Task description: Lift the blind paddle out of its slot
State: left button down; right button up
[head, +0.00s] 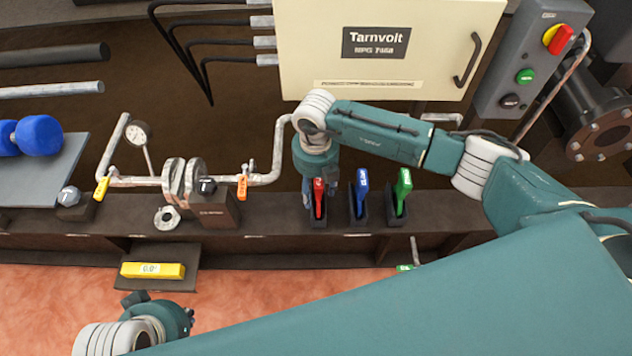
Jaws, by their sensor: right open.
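Three flat handles stand upright in separate black slotted holders on the bench's front ledge: a red one (319,199), a blue one (361,192) and a green one (403,190). I cannot tell from their labels which is the blind paddle. My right gripper (318,187) points down at the red handle and partly covers it and its holder. It is open, with its fingers close around or beside the handle; contact cannot be told. My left gripper (160,308) is low at the left front, away from the holders, and its fingers are not clear.
A cream cabinet (390,45) stands behind.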

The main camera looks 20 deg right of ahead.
jog(key=shift+f, duration=0.1)
grip_shut()
dwell(0.3)
